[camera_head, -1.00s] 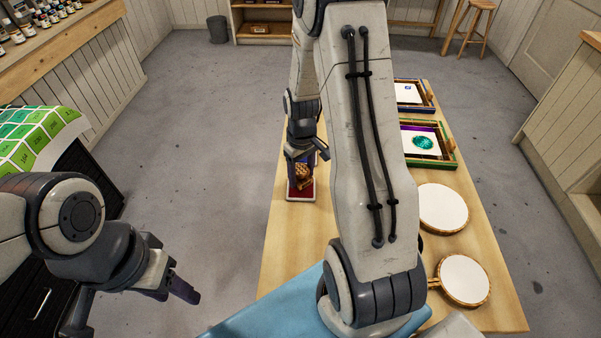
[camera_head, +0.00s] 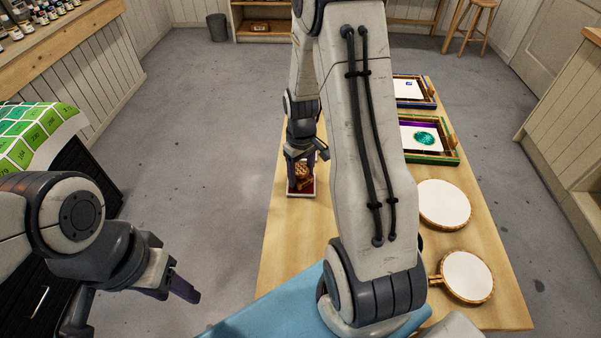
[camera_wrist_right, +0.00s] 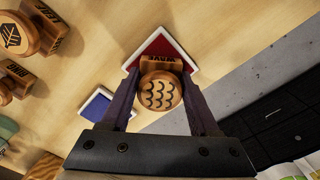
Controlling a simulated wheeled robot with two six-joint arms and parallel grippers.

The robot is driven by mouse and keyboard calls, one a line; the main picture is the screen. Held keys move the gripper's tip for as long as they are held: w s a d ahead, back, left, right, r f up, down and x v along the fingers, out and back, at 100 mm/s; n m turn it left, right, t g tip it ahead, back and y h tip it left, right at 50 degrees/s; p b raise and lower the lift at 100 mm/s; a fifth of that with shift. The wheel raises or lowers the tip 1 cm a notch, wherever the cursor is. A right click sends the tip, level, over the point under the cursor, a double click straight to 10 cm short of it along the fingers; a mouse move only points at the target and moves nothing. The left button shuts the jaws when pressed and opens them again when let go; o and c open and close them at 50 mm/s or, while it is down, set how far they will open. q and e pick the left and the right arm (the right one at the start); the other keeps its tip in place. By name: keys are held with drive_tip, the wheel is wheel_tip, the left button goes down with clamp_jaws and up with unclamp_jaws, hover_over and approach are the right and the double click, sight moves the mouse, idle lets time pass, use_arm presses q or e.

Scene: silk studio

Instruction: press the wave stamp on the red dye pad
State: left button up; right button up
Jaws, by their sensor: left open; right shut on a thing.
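The wave stamp (camera_wrist_right: 160,92) has a round wooden handle with dark wave lines and a base lettered WAVE. My right gripper (camera_wrist_right: 160,98) is shut on it, one finger on each side. In the head view the stamp (camera_head: 303,174) is upright over the red dye pad (camera_head: 300,193), a red square with a pale rim. The pad also shows beyond the stamp in the right wrist view (camera_wrist_right: 150,50). The stamp's underside is hidden, so I cannot tell whether it touches the pad. My left gripper (camera_head: 180,291) is open and empty, left of the table.
A blue dye pad (camera_wrist_right: 97,105) lies beside the red one. Other wooden stamps, one lettered BUG (camera_wrist_right: 18,75), stand to the left in the wrist view. Framed prints (camera_head: 425,138) and round white hoops (camera_head: 444,204) lie on the table's right. My right arm hides the table's middle.

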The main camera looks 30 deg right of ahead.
drive_tip(key=shift+f, duration=0.25)
drive_tip(key=shift+s+f, duration=0.1)
drive_tip(key=shift+f, duration=0.05)
idle(1.2)
wheel_tip(320, 180, up, 7)
drive_tip(key=p, duration=0.6)
drive_tip(key=shift+a, duration=0.1)
idle(0.4)
